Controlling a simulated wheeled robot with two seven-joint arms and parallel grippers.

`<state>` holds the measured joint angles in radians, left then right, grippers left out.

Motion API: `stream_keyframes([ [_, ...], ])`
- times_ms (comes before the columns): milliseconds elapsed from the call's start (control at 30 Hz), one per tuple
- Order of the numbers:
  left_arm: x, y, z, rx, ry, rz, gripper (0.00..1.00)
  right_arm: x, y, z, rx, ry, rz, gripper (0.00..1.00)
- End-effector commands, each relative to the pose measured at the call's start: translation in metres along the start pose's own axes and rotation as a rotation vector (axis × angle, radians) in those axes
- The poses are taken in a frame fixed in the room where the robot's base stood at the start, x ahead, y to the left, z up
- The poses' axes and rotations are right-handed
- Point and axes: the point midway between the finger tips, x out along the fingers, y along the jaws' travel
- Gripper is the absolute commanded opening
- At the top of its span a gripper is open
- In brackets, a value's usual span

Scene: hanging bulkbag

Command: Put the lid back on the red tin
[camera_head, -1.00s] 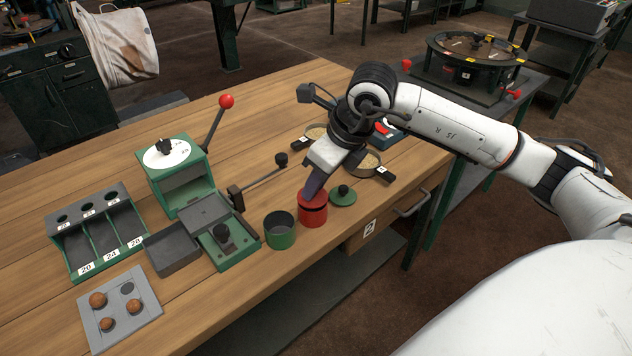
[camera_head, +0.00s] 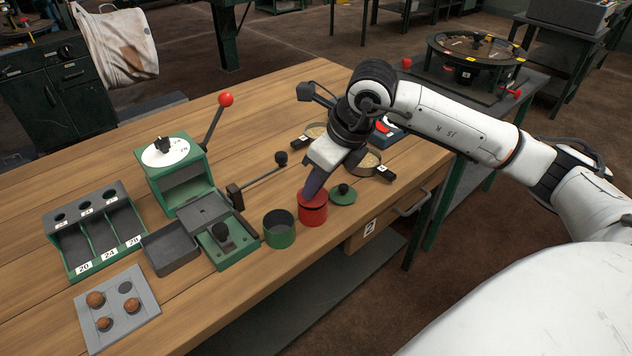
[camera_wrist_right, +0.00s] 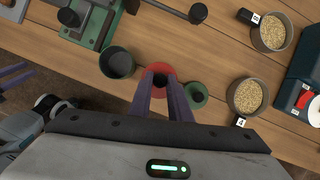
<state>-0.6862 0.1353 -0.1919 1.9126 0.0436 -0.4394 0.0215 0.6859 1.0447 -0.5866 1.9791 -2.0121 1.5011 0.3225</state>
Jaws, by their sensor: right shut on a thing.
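The red tin (camera_head: 313,217) stands upright near the table's front edge. Its red lid (camera_head: 320,202) is at the tin's mouth, with a dark line between lid and body; I cannot tell whether it is fully seated. My right gripper (camera_head: 311,194) points down over the tin. In the right wrist view its two purple fingers (camera_wrist_right: 160,84) are shut on the lid's dark knob, and the red lid (camera_wrist_right: 161,69) shows around them, hiding the tin. Purple finger-like bars of my left gripper (camera_wrist_right: 14,76) show at the left edge there; their opening is unclear.
An open green tin (camera_head: 279,230) stands close left of the red tin, and a green lid (camera_head: 343,194) with a knob lies close right. Pans of grain (camera_head: 368,162) sit behind. A green lever device (camera_head: 183,170) and grey trays (camera_head: 171,248) fill the left.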

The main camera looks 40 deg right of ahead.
Motion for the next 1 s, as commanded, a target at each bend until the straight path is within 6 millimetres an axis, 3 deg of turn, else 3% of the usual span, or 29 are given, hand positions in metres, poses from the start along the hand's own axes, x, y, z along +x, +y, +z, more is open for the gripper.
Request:
stream_keyframes([
  [367,0.0001,0.0002,0.0005,0.0,0.0,0.0,0.31,-0.0002,0.0,-0.0001,0.0,0.0,0.0,0.0],
  [400,0.0001,0.0002,0.0005,0.0,0.0,0.0,0.31,-0.0002,0.0,-0.0001,0.0,0.0,0.0,0.24],
  [500,0.0001,0.0002,0.0005,0.0,0.0,0.0,0.31,-0.0001,0.0,-0.0001,0.0,0.0,0.0,0.39],
  [700,0.0001,0.0002,0.0005,0.0,0.0,0.0,0.31,0.0,0.0,-0.0002,0.0,0.001,0.0,0.39],
  [800,0.0001,0.0002,0.0005,-0.001,0.0,0.0,0.31,0.0001,0.0,-0.0003,0.0,0.001,0.0,0.56],
  [1000,0.0001,0.0002,0.0005,-0.001,0.0,0.0,0.31,0.0001,0.0001,-0.0003,0.0,0.001,0.0,0.58],
])
